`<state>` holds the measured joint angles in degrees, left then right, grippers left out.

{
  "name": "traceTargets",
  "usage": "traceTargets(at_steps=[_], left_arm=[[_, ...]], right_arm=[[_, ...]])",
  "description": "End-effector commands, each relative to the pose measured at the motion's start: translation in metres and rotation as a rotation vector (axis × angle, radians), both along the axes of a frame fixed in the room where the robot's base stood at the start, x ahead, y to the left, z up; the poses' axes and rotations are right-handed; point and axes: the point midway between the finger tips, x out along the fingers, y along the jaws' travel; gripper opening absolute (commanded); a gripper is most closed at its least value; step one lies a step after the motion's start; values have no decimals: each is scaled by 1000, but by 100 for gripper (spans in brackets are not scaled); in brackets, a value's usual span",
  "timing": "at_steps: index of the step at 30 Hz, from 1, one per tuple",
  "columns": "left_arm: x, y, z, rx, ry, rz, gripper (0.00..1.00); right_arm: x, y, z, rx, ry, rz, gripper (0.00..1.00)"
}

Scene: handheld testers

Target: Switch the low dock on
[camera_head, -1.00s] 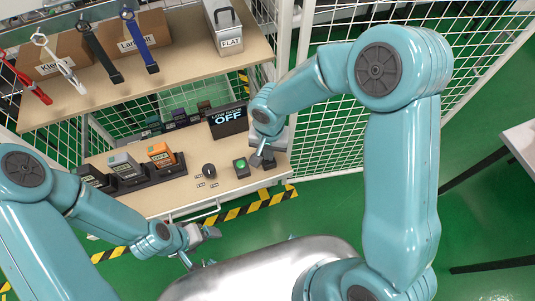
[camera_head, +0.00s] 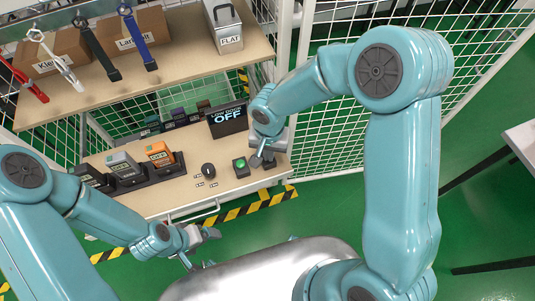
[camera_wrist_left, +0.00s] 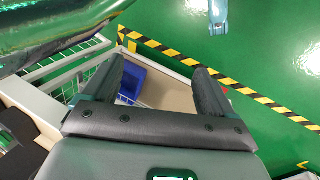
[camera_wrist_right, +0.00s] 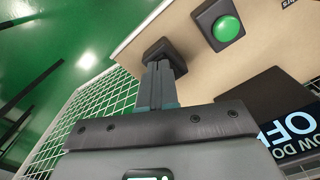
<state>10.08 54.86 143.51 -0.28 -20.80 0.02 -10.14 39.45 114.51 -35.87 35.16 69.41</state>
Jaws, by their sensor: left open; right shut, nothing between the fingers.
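The low dock's black sign (camera_head: 228,120) reads "LOW DOCK OFF" on the lower shelf; part of it shows in the right wrist view (camera_wrist_right: 287,125). In front stands a black box with a green button (camera_head: 240,165), plain in the right wrist view (camera_wrist_right: 227,28). Right of it is a second small dark box (camera_wrist_right: 170,50), its top partly hidden by my fingers. My right gripper (camera_wrist_right: 162,72) is shut and empty, its tips at this second box; I cannot tell whether they touch. My left gripper (camera_wrist_left: 160,68) is open and empty, in front of the shelf.
A dark round knob (camera_head: 208,170) with small labels stands left of the green button. Testers, grey (camera_head: 122,161) and orange (camera_head: 160,153), sit in a black dock further left. The upper shelf (camera_head: 190,60) overhangs at the back, with boxes and hanging straps. Mesh fencing closes the right side.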

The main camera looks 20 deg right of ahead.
Motion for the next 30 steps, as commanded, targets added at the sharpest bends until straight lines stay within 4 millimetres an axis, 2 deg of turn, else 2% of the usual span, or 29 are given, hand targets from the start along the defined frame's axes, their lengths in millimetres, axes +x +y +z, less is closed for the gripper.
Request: traceTargets(at_steps=[22, 30], left_arm=[[0, 0, -12, 0, 0, 0, 87], [0, 0, -4, 0, 0, 0, 87]], right_arm=[[0, 0, -11, 0, 0, 0, 0], [0, 0, 1, 1, 0, -1, 0]])
